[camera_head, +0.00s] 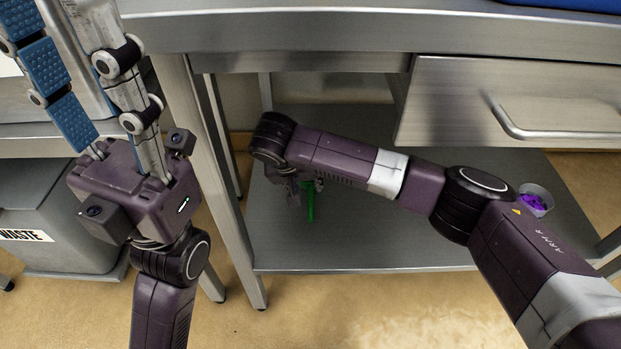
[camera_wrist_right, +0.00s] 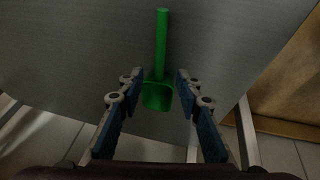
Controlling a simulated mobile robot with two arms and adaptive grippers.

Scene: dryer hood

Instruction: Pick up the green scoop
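The green scoop (camera_head: 311,203) shows in part under the steel table, behind my right gripper, over the lower shelf. In the right wrist view the scoop (camera_wrist_right: 161,45) points its long handle up the picture, with its bowl towards me. My right gripper (camera_wrist_right: 159,76) is open, with one finger on each side of the scoop near where handle meets bowl. I see gaps between the fingers and the scoop. In the head view my right gripper (camera_head: 292,188) is small and partly hidden by its own wrist. My left gripper (camera_head: 75,60) is raised at upper left, fingers apart and empty.
The lower shelf (camera_head: 370,235) is mostly bare. A bowl with purple contents (camera_head: 535,200) stands at its right. The tabletop edge (camera_head: 350,30) and a drawer (camera_head: 510,105) lie above my right arm. A table leg (camera_head: 205,160) and a grey waste bin (camera_head: 50,210) are at left.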

